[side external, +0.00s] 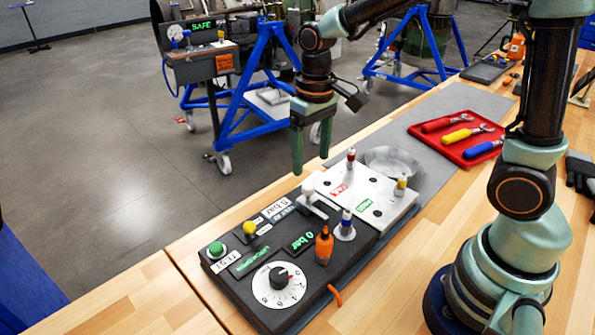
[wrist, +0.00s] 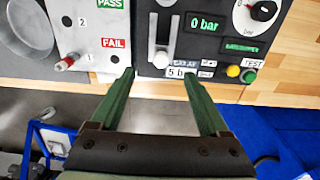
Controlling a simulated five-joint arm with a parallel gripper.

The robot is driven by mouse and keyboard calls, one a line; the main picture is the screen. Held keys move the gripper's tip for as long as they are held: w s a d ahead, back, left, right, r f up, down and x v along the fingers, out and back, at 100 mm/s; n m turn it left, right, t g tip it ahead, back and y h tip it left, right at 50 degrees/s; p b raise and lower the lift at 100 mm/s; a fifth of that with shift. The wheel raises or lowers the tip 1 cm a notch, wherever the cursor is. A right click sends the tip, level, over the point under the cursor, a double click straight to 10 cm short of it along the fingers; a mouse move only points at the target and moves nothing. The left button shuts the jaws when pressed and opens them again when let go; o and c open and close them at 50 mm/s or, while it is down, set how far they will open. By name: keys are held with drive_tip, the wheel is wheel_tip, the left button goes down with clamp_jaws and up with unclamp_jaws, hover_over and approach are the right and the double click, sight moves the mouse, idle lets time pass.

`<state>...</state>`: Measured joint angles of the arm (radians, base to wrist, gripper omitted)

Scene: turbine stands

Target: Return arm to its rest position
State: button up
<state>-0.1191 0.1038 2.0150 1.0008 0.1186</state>
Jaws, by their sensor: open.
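My gripper (side external: 311,152) has green fingers and hangs pointing down above the far edge of the bench, behind the control panel. In the wrist view its fingers (wrist: 168,98) are spread apart with nothing between them. The black control panel (side external: 262,238) lies below and nearer the camera, with a dial, an orange-handled part, a lever, and green and yellow buttons. The display reads 0 bar in the wrist view (wrist: 203,24). The white PASS/FAIL plate (side external: 383,207) adjoins the panel and holds small red-topped and yellow-topped fittings. A blue-topped fitting (side external: 346,222) stands at the panel's boundary with the plate.
A red tray (side external: 458,140) with red, yellow and blue tools lies farther right on the bench. A clear round dish (side external: 390,160) sits on the grey mat. Blue turbine stands (side external: 246,105) stand on the floor behind the bench.

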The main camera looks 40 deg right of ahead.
drive_tip(key=s+d+r+t, duration=0.4)
drive_tip(key=s+r+t, duration=0.1)
drive_tip(key=s+r, duration=0.2)
drive_tip(key=shift+v, duration=0.75)
